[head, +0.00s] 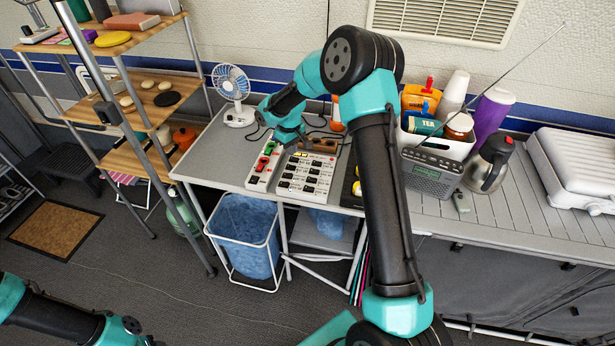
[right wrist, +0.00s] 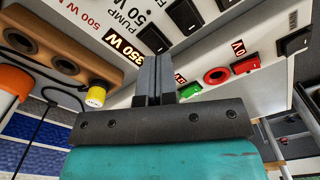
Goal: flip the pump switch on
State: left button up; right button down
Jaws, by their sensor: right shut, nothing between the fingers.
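A white switch panel (head: 305,178) with rows of black rocker switches lies on the grey table. My left gripper is out of view.
A narrow strip with a red and a green button (head: 265,165) lies left of the panel. A brown socket block (head: 321,146) is behind it. A white fan (head: 232,95) stands at the back left. A radio (head: 433,175) and a caddy stand to the right.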

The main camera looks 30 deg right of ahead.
aim_at(291, 158)
jog(key=shift+f, duration=1.1)
dwell(0.9)
jog(key=shift+r, duration=3.5)
